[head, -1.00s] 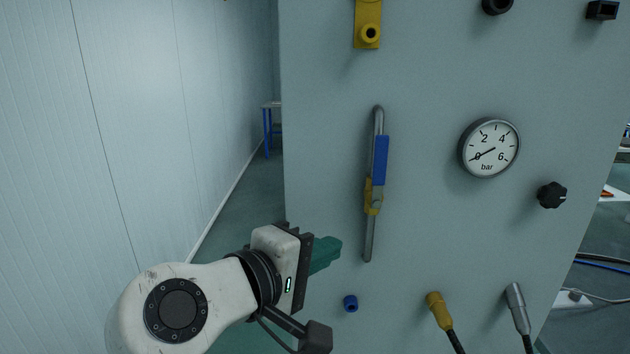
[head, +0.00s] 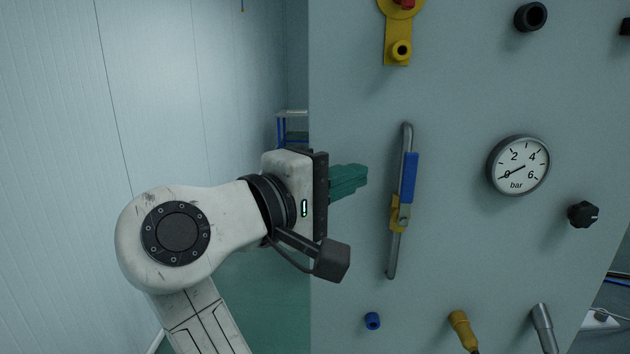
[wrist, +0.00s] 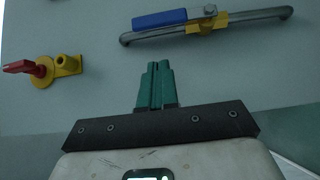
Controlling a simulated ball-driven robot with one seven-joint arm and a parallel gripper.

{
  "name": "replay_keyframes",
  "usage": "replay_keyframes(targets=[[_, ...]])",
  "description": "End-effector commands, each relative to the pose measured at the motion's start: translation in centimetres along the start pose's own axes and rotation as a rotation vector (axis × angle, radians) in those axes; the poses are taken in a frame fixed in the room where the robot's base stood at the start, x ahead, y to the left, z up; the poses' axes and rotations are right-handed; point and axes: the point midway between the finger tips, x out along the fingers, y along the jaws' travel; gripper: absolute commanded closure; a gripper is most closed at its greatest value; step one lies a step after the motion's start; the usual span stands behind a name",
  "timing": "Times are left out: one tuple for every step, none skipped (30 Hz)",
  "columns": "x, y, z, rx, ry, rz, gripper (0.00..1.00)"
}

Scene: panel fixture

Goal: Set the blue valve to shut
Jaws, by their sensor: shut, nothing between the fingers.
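The blue valve handle (head: 409,178) is on a brass valve body (head: 398,213) in a grey vertical pipe (head: 392,255) on the panel. The handle points up, in line with the pipe. In the wrist view the blue handle (wrist: 160,19) lies along the pipe (wrist: 255,16), beyond my fingertips. My gripper (head: 366,176) has teal fingers that are together and empty. It is left of the handle in the head view, apart from it, at about the height of the handle's middle. It also shows in the wrist view (wrist: 157,66).
A pressure gauge (head: 518,165) reading about 0 bar and a black knob (head: 582,214) are right of the valve. A yellow fitting with a red part (wrist: 20,67) is above it. A blue plug (head: 372,321) and hose connectors (head: 461,328) are below. Open floor lies left.

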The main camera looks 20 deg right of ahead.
Motion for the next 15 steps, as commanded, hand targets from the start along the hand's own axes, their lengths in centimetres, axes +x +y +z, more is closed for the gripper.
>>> replay_keyframes(targets=[[0.8,0.1,0.4,0.0,-0.001,-0.001,1.0],[1.1,0.1,0.8,0.001,0.0,-0.001,1.0],[1.5,0.1,1.2,0.0,0.0,-0.001,1.0],[1.8,0.1,1.5,0.001,0.0,-0.001,1.0],[2.0,0.1,1.8,0.0,0.0,-0.001,1.0],[2.3,0.0,2.0,0.0,0.0,-0.001,1.0],[2.5,0.0,2.2,0.0,0.0,0.0,1.0],[2.6,0.0,2.4,0.0,0.001,0.0,1.0],[2.8,0.0,2.5,0.0,0.001,0.0,1.0],[2.8,0.0,2.6,0.0,0.001,0.0,1.0],[2.9,0.0,2.7,0.0,0.001,0.0,1.0],[3.0,0.0,2.8,0.0,0.001,0.0,1.0],[3.0,0.0,2.8,0.0,0.002,-0.001,1.0],[3.0,0.0,2.8,0.0,0.002,-0.001,1.0],[3.0,0.0,2.9,0.0,0.002,-0.001,1.0]])
